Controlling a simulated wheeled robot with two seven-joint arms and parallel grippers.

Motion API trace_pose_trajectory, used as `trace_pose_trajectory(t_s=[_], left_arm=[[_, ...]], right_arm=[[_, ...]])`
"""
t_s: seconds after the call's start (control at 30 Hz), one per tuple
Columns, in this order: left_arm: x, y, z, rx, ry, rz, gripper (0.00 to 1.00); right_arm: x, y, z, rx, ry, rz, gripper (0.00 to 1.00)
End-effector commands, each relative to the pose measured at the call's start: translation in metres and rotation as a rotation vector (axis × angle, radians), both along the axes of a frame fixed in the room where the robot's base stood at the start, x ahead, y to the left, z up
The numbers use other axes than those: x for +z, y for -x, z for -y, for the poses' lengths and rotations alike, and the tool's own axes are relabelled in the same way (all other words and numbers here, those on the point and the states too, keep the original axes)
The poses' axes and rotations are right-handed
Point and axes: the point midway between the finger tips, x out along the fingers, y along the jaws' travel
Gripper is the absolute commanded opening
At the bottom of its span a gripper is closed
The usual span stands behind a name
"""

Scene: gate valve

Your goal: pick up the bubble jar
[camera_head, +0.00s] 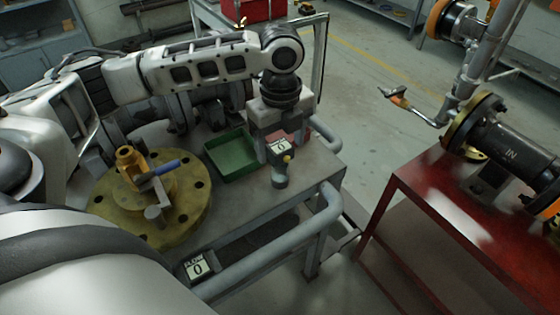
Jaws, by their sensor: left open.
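What looks like the bubble jar (280,179), a small grey cylinder with a yellow fitting near its top, stands upright on the grey cart top near its right front edge. My left gripper (279,146) points down from the wrist, just behind and above the jar. It is open. A small white label with dark figures shows just above the jar. The gripper's fingers are small and partly hidden, so I cannot tell whether they touch the jar. My right gripper is not in view.
A green tray (231,170) lies left of the jar. Grey rails (275,245) edge the cart. A red bench (415,220) with a dark pipe valve (510,150) stands right, across a gap.

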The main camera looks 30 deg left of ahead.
Motion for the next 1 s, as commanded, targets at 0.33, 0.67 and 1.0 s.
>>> trace_pose_trajectory(t_s=[0.33, 0.67, 1.0], left_arm=[[-0.046, -0.002, -0.004, 0.0, -0.002, -0.003, 0.69], [-0.048, -0.002, -0.004, 0.0, -0.002, -0.001, 0.52], [-0.047, -0.002, -0.004, 0.0, -0.001, 0.0, 0.14]], right_arm=[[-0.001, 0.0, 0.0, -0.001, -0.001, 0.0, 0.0], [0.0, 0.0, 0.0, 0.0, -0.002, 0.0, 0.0], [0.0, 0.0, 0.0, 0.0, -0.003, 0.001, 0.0]])
